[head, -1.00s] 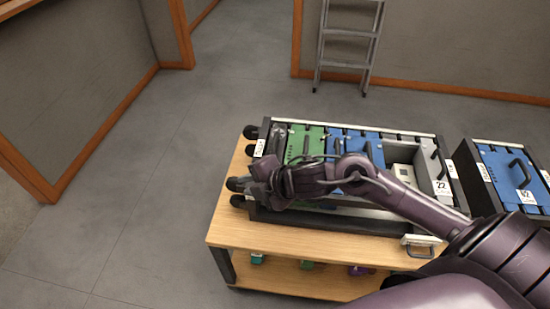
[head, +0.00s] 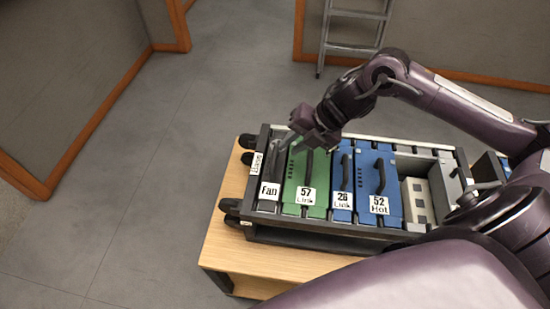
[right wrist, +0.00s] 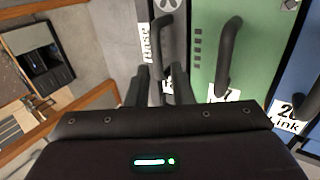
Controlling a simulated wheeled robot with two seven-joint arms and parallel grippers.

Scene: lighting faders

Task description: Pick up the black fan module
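The black fan module (head: 269,190) sits in the leftmost slot of the rack, with a white "Fan" label at its near end. In the right wrist view the fan module (right wrist: 178,45) is a dark grey panel with a fan symbol and a black upright handle (right wrist: 159,40). My right gripper (head: 290,143) is over the far part of the module. In the right wrist view its two fingers (right wrist: 164,75) are apart and point at the handle, which lines up with the gap. I cannot tell whether they touch it. My left gripper is not in view.
A green module (head: 306,185) labelled 57 Link stands right beside the fan module. Blue modules (head: 378,180) and an open bay with a pale box (head: 417,200) are farther right. The rack rests on a wooden cart (head: 222,250). The floor to the left is clear.

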